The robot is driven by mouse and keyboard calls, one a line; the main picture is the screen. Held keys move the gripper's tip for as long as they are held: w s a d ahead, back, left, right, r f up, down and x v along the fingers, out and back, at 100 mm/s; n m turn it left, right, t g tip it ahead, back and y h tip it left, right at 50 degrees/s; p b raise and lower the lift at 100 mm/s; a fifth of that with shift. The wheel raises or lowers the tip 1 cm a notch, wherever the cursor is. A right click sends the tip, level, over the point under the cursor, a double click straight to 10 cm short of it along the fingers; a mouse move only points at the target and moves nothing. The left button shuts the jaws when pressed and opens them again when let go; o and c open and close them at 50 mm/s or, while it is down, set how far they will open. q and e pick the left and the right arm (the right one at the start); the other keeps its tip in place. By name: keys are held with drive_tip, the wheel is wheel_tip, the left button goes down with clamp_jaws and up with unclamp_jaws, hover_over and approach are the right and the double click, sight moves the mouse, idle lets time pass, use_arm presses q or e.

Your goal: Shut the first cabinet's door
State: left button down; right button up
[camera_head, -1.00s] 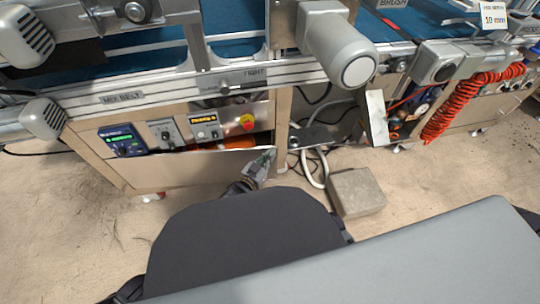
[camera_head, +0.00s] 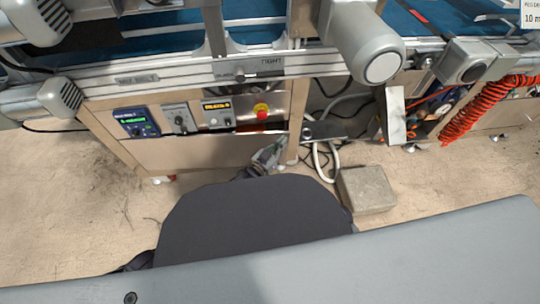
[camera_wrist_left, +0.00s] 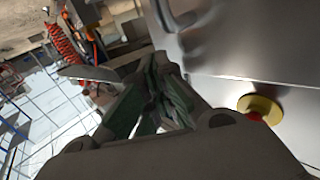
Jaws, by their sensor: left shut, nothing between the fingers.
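The first cabinet (camera_head: 135,152) stands under the conveyor at the left of the head view, with control panels on its upper front. Its lower front is a plain beige door panel (camera_head: 195,151), with a dark gap and something orange along its top edge. My left gripper (camera_head: 276,146) is shut and empty at the right end of this panel, near the cabinet's right post. Whether it touches the panel I cannot tell. In the left wrist view the closed fingers (camera_wrist_left: 165,92) point along a grey metal surface (camera_wrist_left: 250,50). My right gripper is out of view.
A red emergency button (camera_head: 262,111) sits on the panel above the gripper. A grey block (camera_head: 365,189) and loose cables (camera_head: 322,158) lie on the floor to the right. A second cabinet with an open door (camera_head: 396,115) and an orange coiled hose (camera_head: 480,108) are further right.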

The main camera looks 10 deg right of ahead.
use_arm(q)
drive_tip(key=v, duration=1.1)
drive_tip(key=shift+s+a, duration=0.2)
drive_tip(key=shift+a, duration=0.05)
drive_tip(key=shift+s, duration=0.15)
idle(0.6)
